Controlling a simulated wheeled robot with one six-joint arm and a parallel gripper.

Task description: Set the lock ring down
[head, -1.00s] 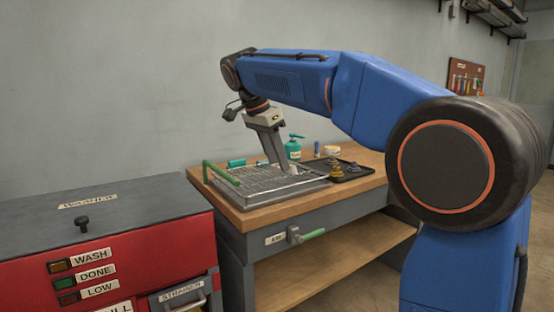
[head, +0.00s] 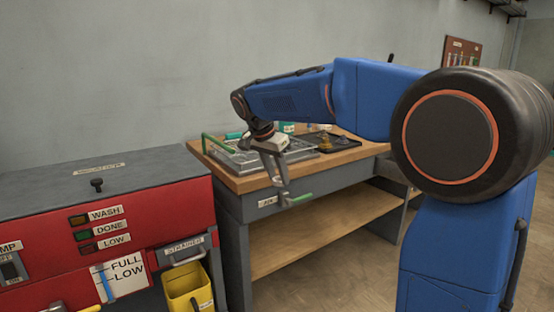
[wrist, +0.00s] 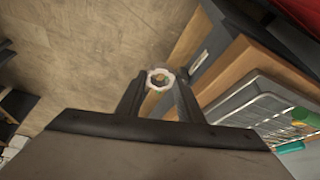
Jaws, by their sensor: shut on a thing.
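The lock ring (wrist: 151,76) is a pale ring with a notched rim, in the wrist view between my fingertips. My gripper (wrist: 160,84) is shut on it and holds it in the air, with the floor below. In the head view my gripper (head: 283,198) hangs pointing down in front of the bench's front edge, close to the green-handled lever. I cannot make out the ring clearly in the head view. The wire rack tray (head: 235,165) on the bench is partly hidden behind my wrist.
The wooden bench top (head: 255,184) holds a black tray (head: 345,146) with small parts at the right. The green lever handle (head: 302,198) sticks out at the bench front. A red washer (head: 150,225) and a yellow bucket (head: 182,285) stand at the left. Open floor lies at right.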

